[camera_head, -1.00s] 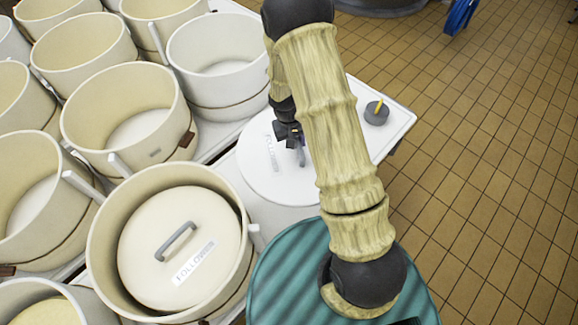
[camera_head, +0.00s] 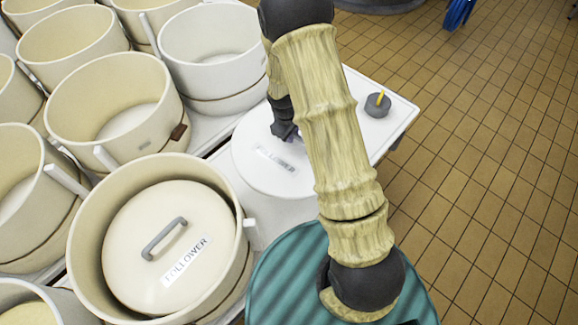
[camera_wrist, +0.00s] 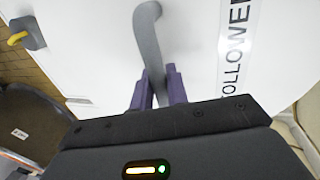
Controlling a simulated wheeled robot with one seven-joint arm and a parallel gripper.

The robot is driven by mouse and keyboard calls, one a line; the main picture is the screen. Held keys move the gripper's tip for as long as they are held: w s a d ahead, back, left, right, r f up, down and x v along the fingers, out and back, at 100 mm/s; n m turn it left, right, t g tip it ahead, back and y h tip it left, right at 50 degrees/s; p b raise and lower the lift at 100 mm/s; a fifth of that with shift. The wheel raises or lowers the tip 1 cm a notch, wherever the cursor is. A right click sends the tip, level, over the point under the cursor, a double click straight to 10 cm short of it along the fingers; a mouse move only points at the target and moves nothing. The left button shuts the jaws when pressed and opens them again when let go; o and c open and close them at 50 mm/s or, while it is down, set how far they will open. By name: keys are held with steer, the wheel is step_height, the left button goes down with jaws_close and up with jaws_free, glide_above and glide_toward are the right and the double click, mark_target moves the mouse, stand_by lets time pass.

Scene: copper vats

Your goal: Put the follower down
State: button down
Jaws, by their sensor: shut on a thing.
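A white follower (camera_head: 253,172), a round disc labelled FOLLOWER, is at the near end of the white table, under my arm. My gripper (camera_head: 285,133) is over it, mostly hidden behind my forearm. In the wrist view, the purple fingers of my gripper (camera_wrist: 160,88) are shut on the grey handle of the follower (camera_wrist: 195,45). A white surface shows below its near rim; whether the disc rests on it or hangs above it is not clear. A second, cream follower (camera_head: 135,230) with a grey handle sits inside a cream vat (camera_head: 82,245).
Several cream and white vats fill the left side, close to the held disc. A grey weight with a yellow peg (camera_head: 377,105) stands on the table's right corner (camera_head: 393,125). Tiled floor (camera_head: 480,150) is open to the right.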

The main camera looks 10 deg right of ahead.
steer(key=f+n+b, duration=0.1)
steer(key=w+f+n+b, duration=0.1)
steer(key=n+b, duration=0.1)
steer(key=w+f+n+b, duration=0.1)
steer(key=shift+f+n+t+y, duration=0.15)
steer(key=shift+n+t+y, duration=0.15)
steer(key=shift+n+y, duration=0.1)
steer(key=n+b, duration=0.1)
steer(key=w+f+n+b, duration=0.1)
steer(key=n+b, duration=0.1)
steer(key=f+n+b, duration=0.1)
steer(key=shift+w+f+n+y, duration=0.15)
steer(key=shift+w+n+y, duration=0.15)
steer(key=shift+y, duration=0.1)
steer(key=shift+w+d+f+n+y+b, duration=0.1)
steer(key=shift+w+f+n+y+b, duration=0.3)
steer(key=shift+n+b, duration=0.8)
steer(key=shift+w+d+f+n+y+b, duration=0.1)
steer(key=shift+w+f+n+b, duration=0.4)
steer(key=shift+n+b, duration=0.75)
steer(key=shift+w+f+n+y+b, duration=0.2)
steer(key=shift+w+f+n+b, duration=0.3)
steer(key=shift+n+b, duration=0.7)
steer(key=shift+s+d, duration=0.1)
steer(key=shift+s, duration=0.15)
steer(key=s+x, duration=0.1)
steer(key=x, duration=0.5)
steer(key=shift+d+f+b, duration=0.25)
steer(key=shift+b, duration=0.15)
